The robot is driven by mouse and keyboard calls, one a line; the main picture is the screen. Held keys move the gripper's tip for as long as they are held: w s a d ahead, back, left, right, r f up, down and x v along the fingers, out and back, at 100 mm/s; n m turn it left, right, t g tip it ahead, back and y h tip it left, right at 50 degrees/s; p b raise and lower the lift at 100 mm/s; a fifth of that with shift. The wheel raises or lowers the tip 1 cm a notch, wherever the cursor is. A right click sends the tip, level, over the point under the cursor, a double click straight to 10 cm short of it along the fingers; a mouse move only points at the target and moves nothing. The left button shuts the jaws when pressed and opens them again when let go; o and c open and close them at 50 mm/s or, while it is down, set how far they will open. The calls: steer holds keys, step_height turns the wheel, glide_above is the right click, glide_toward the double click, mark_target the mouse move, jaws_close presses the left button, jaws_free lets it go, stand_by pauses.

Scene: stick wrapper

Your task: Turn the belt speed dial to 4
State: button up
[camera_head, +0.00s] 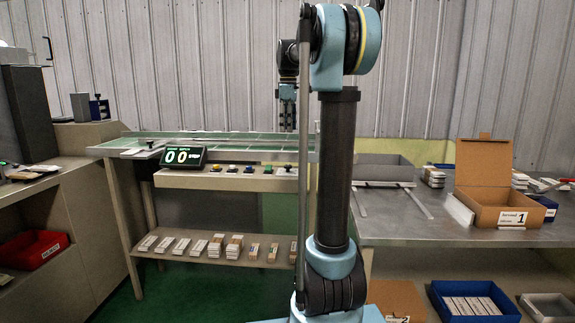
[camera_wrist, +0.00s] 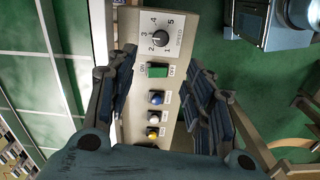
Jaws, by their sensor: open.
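The belt speed dial (camera_wrist: 159,38) is a dark round knob on a pale plate numbered 1 to 5 and marked SPEED, at the top of the wrist view. Which number its pointer marks is too small to tell. My gripper (camera_wrist: 162,62) is open and empty. Its two dark fingers reach up either side of the control panel in that view, with the dial between and beyond their tips. I see no contact with the dial. In the head view the panel (camera_head: 225,182) fronts the belt; the dial is too small to make out there.
Below the dial sit a green switch (camera_wrist: 157,71) and blue, white and yellow buttons. A display (camera_head: 183,157) reads 00 STOP. The green belt (camera_head: 240,145) lies behind the panel. A metal table (camera_head: 400,228) with an open cardboard box (camera_head: 484,185) stands on the right.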

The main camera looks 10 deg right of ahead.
mark_target(288, 166)
step_height(288, 166, down, 15)
steer(key=shift+f, duration=0.15)
stand_by(0.4)
steer(key=c, duration=1)
